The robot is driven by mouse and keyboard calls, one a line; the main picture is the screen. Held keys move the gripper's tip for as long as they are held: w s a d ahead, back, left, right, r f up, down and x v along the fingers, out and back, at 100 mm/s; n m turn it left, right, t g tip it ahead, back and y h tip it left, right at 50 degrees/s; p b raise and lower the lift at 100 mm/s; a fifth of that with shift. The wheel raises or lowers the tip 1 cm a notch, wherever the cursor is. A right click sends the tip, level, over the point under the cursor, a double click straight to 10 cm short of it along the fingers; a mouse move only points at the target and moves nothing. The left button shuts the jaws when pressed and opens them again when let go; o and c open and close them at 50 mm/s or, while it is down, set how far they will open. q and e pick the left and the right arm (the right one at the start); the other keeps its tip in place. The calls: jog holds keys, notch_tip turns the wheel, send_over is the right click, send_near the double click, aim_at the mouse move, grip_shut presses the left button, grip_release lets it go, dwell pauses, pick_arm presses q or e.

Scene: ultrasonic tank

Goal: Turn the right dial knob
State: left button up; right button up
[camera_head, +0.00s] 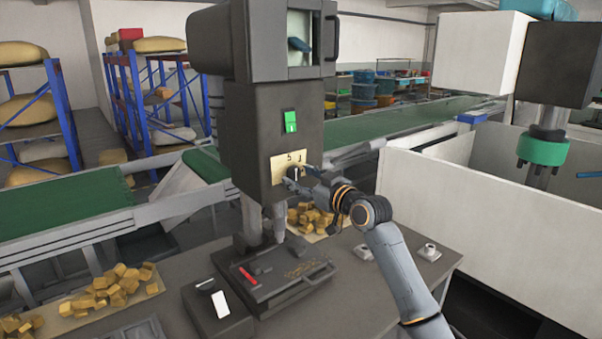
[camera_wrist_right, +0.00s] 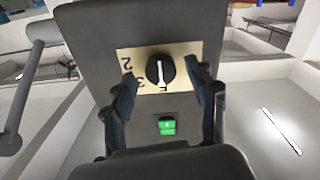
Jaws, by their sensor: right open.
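The dial knob (camera_wrist_right: 160,71) is black with a white pointer line and sits on a beige numbered plate (camera_wrist_right: 128,62) on the dark machine's front. In the head view the plate (camera_head: 279,163) shows, with the knob (camera_head: 293,173) partly behind the fingers. My right gripper (camera_head: 300,178) is open at the plate. In the right wrist view its fingers (camera_wrist_right: 164,85) stand on either side of the knob, with gaps visible; I cannot tell how deep they reach. My left gripper is not in view.
A green switch (camera_head: 290,121) is above the dial plate on the machine (camera_head: 250,110). Below, the dark table (camera_head: 345,285) holds a tray with a red item (camera_head: 249,276) and piles of yellow blocks (camera_head: 115,286). A white-walled enclosure (camera_head: 450,200) stands right of my arm.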

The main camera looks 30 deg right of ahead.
jog(key=shift+w, duration=0.15)
jog(key=c, duration=1.2)
jog(key=shift+o, duration=0.2)
jog(key=m+p, duration=0.2)
jog(key=m, duration=0.2)
jog(key=shift+r+m, duration=0.15)
jog(key=shift+m, duration=0.15)
jog(key=m+p, duration=0.2)
jog(key=m, duration=0.2)
